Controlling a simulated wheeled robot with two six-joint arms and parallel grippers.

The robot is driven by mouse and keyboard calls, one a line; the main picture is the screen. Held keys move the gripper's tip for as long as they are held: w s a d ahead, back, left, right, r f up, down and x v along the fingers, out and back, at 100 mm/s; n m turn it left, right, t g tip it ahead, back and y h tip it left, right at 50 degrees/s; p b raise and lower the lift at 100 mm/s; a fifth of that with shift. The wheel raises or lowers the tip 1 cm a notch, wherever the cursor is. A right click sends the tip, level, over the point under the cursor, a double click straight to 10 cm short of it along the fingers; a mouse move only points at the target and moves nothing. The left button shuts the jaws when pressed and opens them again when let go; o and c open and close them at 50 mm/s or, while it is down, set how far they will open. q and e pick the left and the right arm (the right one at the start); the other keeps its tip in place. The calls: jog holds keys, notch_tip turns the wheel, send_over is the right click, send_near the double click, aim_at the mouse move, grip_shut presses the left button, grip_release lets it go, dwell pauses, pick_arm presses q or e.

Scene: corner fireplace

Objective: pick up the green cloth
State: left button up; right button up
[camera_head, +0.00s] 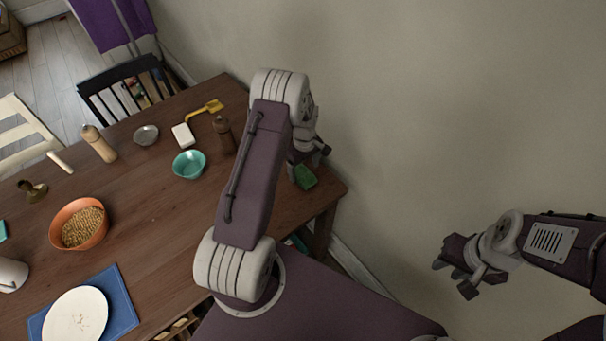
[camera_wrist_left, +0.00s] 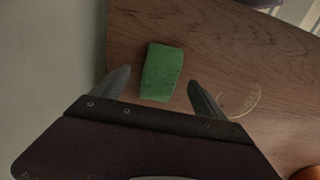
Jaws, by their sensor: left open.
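The green cloth (camera_head: 305,177) lies on the wooden table near its right corner, partly behind my left gripper in the head view. In the left wrist view the green cloth (camera_wrist_left: 161,71) is a folded block lying between and just beyond the fingertips. My left gripper (camera_head: 308,157) is above the table beside the cloth, and its fingers (camera_wrist_left: 158,85) are spread apart with nothing held. My right gripper (camera_head: 455,276) is off to the right, away from the table, with its fingers apart and nothing visible between them.
The table (camera_head: 150,210) also holds a teal bowl (camera_head: 189,164), a dark pepper mill (camera_head: 223,135), a white block (camera_head: 182,136), a yellow utensil (camera_head: 205,109) and an orange bowl (camera_head: 70,239). The wall (camera_head: 440,110) stands close behind the cloth's corner.

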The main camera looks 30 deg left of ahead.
aim_at(304, 173)
pick_arm(q)
notch_tip(304, 173, down, 3)
jog(key=shift+a+r, duration=0.1)
jog(key=shift+w+a+f, duration=0.1)
jog(key=shift+f, duration=0.25)
jog(key=shift+r, duration=0.1)
jog(key=c, duration=1.4)
notch_tip(304, 173, up, 10)
jog(key=shift+c, duration=0.2)
